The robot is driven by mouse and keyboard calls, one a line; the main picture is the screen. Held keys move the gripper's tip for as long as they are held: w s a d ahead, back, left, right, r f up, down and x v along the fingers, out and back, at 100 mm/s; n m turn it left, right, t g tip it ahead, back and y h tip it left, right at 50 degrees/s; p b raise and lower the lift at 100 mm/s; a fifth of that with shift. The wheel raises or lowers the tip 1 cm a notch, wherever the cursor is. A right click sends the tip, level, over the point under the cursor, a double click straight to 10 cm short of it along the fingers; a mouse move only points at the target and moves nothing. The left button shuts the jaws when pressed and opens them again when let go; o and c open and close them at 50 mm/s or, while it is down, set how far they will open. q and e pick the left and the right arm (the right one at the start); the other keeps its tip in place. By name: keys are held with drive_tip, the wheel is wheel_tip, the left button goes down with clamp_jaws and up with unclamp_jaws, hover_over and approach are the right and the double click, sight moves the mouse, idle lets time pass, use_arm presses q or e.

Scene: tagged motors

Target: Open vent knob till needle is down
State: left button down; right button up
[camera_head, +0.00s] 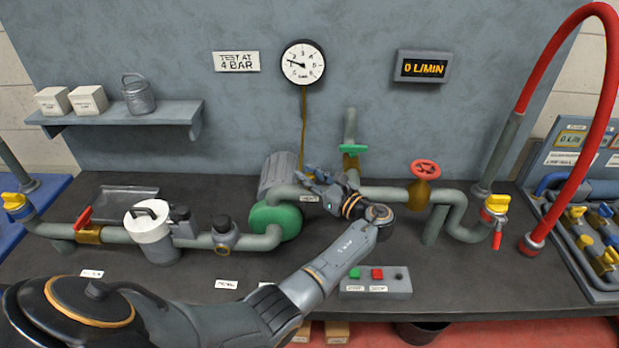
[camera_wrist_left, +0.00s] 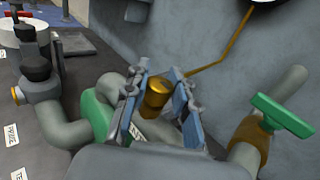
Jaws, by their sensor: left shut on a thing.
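The vent knob (camera_wrist_left: 157,92) is a brass cylinder in the left wrist view, standing on the grey pipe by the green pump (camera_head: 274,222). My left gripper (camera_wrist_left: 156,98) is around it, with blue-padded fingers on both sides, shut on it. In the head view my left gripper (camera_head: 322,188) hides the knob, above the vent label (camera_head: 308,198). The round white gauge (camera_head: 303,62) hangs on the wall, and its dark needle points left and slightly up, at the low numbers. My right gripper is not in view.
A green-handled valve (camera_head: 352,149) stands close behind my gripper; it also shows in the left wrist view (camera_wrist_left: 280,115). A red handwheel (camera_head: 425,168) is to the right. A start/stop box (camera_head: 376,282) sits in front. The flow display (camera_head: 422,67) reads 0 L/MIN.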

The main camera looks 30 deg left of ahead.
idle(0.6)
use_arm(q)
drive_tip(key=c, duration=1.1)
unclamp_jaws()
drive_tip(key=shift+d, duration=0.1)
drive_tip(key=shift+o, duration=0.2)
drive_tip(key=v, duration=1.2)
